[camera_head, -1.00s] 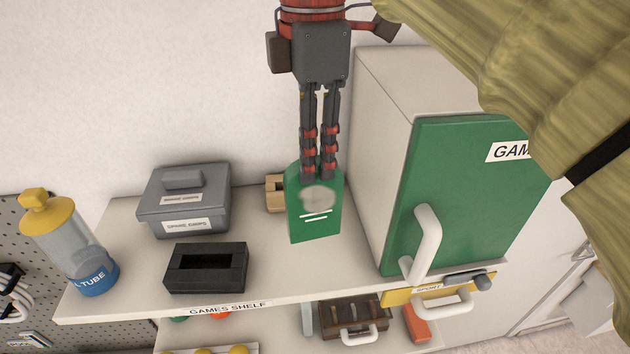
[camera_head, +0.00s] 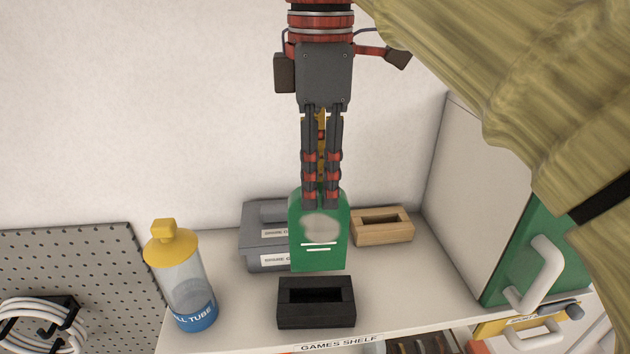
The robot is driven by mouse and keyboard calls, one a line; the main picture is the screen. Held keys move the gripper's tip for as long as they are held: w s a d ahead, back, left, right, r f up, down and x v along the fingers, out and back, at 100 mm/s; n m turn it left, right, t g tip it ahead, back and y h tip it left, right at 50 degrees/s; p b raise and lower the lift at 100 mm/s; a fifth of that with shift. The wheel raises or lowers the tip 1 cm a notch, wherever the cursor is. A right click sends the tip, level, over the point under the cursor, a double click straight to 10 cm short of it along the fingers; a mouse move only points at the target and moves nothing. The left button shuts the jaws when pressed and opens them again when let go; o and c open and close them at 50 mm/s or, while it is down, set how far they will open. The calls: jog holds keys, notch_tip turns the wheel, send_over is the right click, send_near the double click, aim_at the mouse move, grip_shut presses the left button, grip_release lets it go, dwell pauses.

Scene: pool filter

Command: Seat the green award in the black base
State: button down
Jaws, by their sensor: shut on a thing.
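The green award (camera_head: 320,258) is a flat upright plaque with a rounded top, a pale round patch and white lines. My gripper (camera_head: 320,203) points down and is shut on its top edge. The black base (camera_head: 316,317) is a block with an open slot in its top, standing near the front edge of the games shelf (camera_head: 390,300). The award hangs above and behind the base in the picture, apart from it. Its lower edge appears just beyond the base's back edge; the exact height is hard to tell.
A grey lidded box (camera_head: 262,248) stands behind the award, partly hidden by it. A wooden slotted block (camera_head: 381,226) is at the back right. A ball tube (camera_head: 180,280) with a yellow cap stands left. A cabinet with a green door (camera_head: 520,245) bounds the right.

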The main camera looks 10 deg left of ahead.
jog(key=shift+s+a+m, duration=0.3)
jog(key=shift+a, duration=0.2)
jog(key=shift+w+d, duration=0.15)
jog(key=shift+d, duration=0.4)
jog(key=shift+a, duration=0.35)
jog(key=shift+d+f+b, duration=0.25)
jog(key=shift+f+b, duration=0.1)
jog(key=shift+f, duration=0.1)
jog(key=shift+a+f+b, duration=0.1)
jog(key=shift+f+b, duration=1.55)
jog(key=shift+f, duration=0.7)
jog(key=shift+r+p, duration=0.1)
jog(key=shift+p, duration=0.35)
jog(key=b, duration=0.3)
send_over(316, 269)
jog(key=shift+w+f, duration=0.2)
jog(key=shift+f, duration=0.85)
jog(key=shift+w+f, duration=0.15)
jog(key=shift+f, duration=0.85)
jog(key=c, duration=1.6)
grip_release()
jog(key=shift+o, duration=0.2)
